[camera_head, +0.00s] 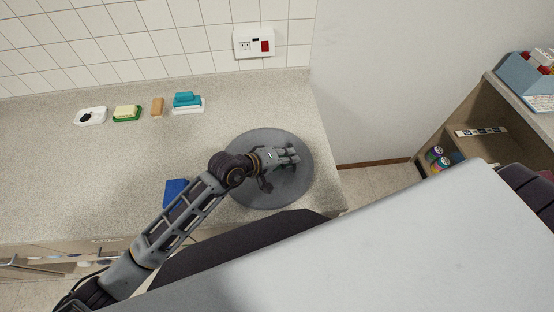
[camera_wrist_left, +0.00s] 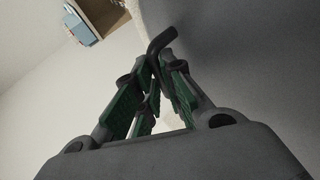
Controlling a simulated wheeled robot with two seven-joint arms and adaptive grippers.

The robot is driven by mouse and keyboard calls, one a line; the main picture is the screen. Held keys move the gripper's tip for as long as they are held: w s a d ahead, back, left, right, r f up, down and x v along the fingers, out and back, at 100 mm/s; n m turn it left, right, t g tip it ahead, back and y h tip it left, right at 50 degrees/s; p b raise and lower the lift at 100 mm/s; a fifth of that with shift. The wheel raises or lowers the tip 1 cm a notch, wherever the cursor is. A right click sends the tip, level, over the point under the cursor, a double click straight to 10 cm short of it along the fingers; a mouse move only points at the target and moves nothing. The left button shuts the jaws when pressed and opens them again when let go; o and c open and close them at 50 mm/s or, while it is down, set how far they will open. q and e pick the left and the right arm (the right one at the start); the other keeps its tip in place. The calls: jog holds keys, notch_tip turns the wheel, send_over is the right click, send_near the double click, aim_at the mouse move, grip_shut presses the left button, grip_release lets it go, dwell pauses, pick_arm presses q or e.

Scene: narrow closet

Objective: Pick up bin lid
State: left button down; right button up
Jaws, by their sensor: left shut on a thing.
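The bin lid (camera_head: 262,192) is a round dark grey disc at the right end of the speckled counter in the head view. My left gripper (camera_head: 290,157) is over the lid. In the left wrist view, the left gripper's green-padded fingers (camera_wrist_left: 152,95) are shut on the lid's dark bent handle (camera_wrist_left: 162,40). The lid's grey surface (camera_wrist_left: 250,70) fills the right side of that view. I cannot tell whether the lid touches the counter. My right gripper is not in view.
On the counter (camera_head: 60,160) are a white dish (camera_head: 91,116), a yellow sponge on green (camera_head: 127,113), a tan block (camera_head: 157,106), a teal item (camera_head: 187,100) and a blue item (camera_head: 175,191). An outlet (camera_head: 254,43) is on the wall. A shelf (camera_head: 470,115) stands at right.

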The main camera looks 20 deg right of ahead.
pick_arm(q)
notch_tip(320, 180, up, 10)
jog(key=b, duration=0.2)
dwell(0.6)
